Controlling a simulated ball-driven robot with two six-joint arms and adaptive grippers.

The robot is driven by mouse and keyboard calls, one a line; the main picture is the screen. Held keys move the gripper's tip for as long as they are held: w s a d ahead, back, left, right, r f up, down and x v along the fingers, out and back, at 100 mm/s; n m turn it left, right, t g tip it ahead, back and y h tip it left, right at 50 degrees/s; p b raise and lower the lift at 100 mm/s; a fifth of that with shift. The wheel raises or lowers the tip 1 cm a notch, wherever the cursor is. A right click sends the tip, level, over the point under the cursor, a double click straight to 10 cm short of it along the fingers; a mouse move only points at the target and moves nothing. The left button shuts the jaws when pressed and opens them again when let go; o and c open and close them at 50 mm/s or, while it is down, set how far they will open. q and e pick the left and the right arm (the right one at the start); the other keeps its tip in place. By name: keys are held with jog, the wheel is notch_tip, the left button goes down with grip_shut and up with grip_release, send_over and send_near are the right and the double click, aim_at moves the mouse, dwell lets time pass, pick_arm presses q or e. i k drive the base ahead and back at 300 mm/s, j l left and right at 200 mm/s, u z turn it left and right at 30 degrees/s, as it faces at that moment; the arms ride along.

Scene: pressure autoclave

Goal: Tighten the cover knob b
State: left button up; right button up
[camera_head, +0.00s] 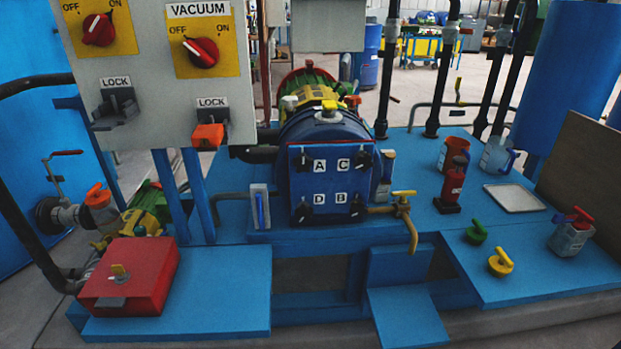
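The blue square cover (330,183) closes the front of the round blue vessel (325,128) in the middle of the view. It carries the letters A, C, D and B, with a black knob at each corner. Knob B (357,208) is at the lower right, right of the letter B. Knob A (303,163) is upper left, knob C (363,160) upper right and knob D (303,212) lower left. How tight the knobs are cannot be seen. Neither of my grippers is in view.
A brass tap (402,207) sticks out just right of knob B. A small white-and-blue device (260,206) stands left of the cover. The grey switch panel (150,70) hangs at upper left. A red box (130,273) sits front left. The space before the cover looks clear.

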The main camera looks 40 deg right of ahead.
aim_at(358, 210)
jog(key=z, duration=1.4)
